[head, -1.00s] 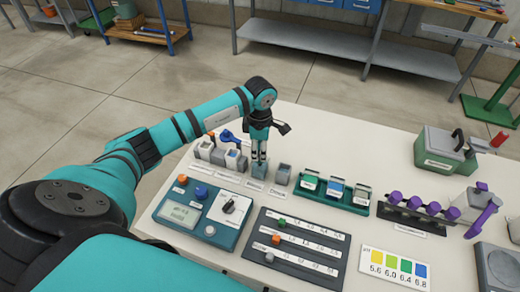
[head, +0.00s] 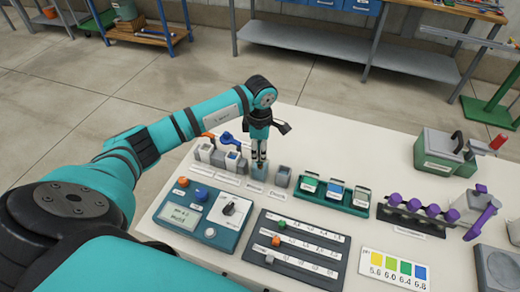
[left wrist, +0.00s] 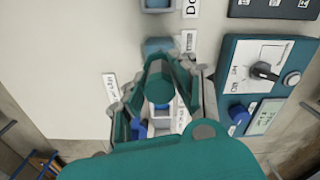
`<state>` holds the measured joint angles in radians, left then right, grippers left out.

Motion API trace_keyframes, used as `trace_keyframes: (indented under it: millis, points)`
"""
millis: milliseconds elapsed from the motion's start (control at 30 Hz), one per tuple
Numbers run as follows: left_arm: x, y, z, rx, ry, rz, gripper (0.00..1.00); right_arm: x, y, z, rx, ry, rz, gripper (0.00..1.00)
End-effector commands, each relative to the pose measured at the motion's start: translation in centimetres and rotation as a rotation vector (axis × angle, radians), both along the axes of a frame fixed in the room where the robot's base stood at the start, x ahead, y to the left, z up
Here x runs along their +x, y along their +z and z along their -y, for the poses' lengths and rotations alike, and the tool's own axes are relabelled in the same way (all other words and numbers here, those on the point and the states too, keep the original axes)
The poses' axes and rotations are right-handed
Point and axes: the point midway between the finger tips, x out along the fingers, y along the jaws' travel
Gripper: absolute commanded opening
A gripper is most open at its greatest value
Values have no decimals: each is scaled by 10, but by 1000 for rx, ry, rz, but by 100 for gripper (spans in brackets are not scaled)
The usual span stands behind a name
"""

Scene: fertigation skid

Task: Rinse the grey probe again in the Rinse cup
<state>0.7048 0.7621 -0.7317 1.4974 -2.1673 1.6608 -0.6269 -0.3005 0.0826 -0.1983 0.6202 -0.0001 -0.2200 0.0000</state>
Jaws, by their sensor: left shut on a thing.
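My left gripper (head: 259,163) points down over a pale blue cup (head: 258,172) in the row at the table's far left edge. It is shut on a slim thing, taken as the grey probe, mostly hidden by the fingers. Its tip is hidden, so I cannot tell how deep it sits in the cup. This cup looks like the Rinse cup, but its label is too small to read. In the left wrist view the fingers (left wrist: 160,100) are close together, with a blue cup (left wrist: 158,46) just beyond. My right gripper is not in view.
Left of the cup stand grey holders with an orange probe (head: 208,136) and a blue probe (head: 228,138). A grey cup (head: 282,177) stands close on the right. The teal meter (head: 203,214) and slider panel (head: 293,247) lie in front. A green rack (head: 335,192) stands further right.

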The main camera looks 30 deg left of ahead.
Motion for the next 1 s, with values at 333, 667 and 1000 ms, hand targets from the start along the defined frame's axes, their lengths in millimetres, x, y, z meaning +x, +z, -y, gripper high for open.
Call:
trace_keyframes:
  millis: [333, 667, 1000]
  points:
    - [0, -11, 0, 0, 1, 0, 0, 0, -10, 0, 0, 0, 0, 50]
    - [0, -4, 0, 0, 0, 1, 0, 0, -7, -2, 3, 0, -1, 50]
    - [0, 5, 0, 0, 0, 1, 0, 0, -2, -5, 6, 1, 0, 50]
